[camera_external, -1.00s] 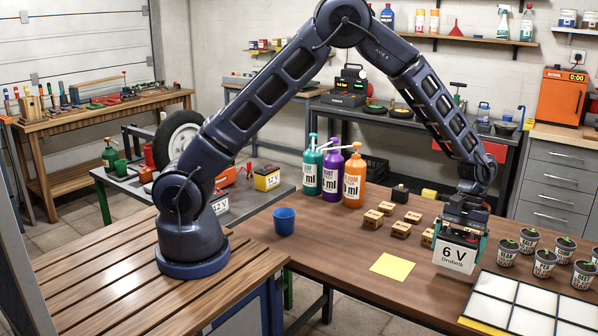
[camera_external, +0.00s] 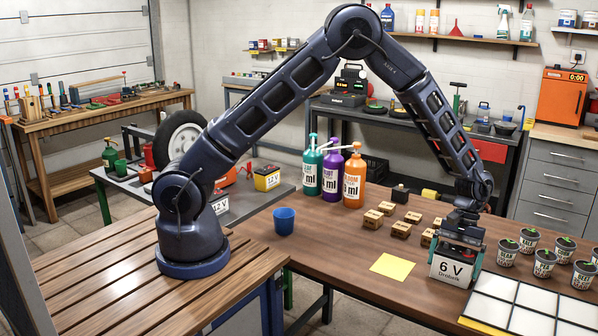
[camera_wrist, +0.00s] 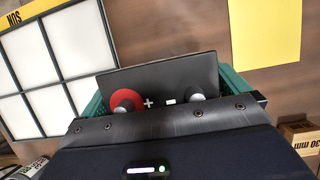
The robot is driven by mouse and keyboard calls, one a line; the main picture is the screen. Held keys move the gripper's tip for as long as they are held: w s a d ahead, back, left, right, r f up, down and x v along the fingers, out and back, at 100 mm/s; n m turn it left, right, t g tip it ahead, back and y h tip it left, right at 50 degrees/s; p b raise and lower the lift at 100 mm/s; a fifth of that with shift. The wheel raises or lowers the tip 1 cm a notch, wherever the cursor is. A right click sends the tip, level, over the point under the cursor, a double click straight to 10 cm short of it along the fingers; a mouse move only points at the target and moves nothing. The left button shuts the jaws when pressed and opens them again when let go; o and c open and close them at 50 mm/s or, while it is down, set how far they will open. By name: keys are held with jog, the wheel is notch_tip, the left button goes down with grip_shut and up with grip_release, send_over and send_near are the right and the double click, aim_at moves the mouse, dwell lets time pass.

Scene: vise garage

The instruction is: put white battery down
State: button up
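The white battery (camera_external: 453,270), marked "6 V", is upright at the right part of the brown workbench (camera_external: 340,250), between the yellow square and the white-panelled board. Its underside appears to be at the bench top, but I cannot tell if it touches. My gripper (camera_external: 457,257) is above it with teal fingers on its two sides, shut on it. In the wrist view the battery's dark top (camera_wrist: 165,78) shows a red and a grey terminal, between the teal fingers of my gripper (camera_wrist: 163,90).
A yellow square (camera_external: 393,266) lies left of the battery. A white-panelled board (camera_external: 510,305) lies close on its right. Several small wooden blocks (camera_external: 401,229) are behind and to the left. Several labelled cups (camera_external: 545,263) stand at right. A blue cup (camera_external: 284,220) and pump bottles (camera_external: 331,177) stand further left.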

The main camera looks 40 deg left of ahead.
jog(key=v, duration=1.2)
jog(key=w+a+r+t+h, duration=0.1)
jog(key=a+r, duration=0.6)
jog(key=a, duration=0.3)
jog(key=w+a+r+t, duration=0.2)
jog(key=a+r, duration=0.6)
jog(key=a, duration=0.3)
jog(key=w+a+r+t+h, duration=0.1)
jog(key=a+r, duration=0.6)
jog(key=a, duration=0.3)
jog(key=s+a+r+t, duration=0.15)
jog(key=s+a, duration=0.25)
jog(key=a, duration=0.4)
jog(key=s+a+r+t, duration=0.1)
jog(key=s+a+r, duration=0.25)
jog(key=a, duration=0.45)
jog(key=s+a+f+t+y, duration=0.1)
jog(key=s+a+t+y, duration=0.1)
jog(key=s+a, duration=1)
jog(key=shift+s+f+t, duration=0.35)
jog(key=shift+s, duration=0.4)
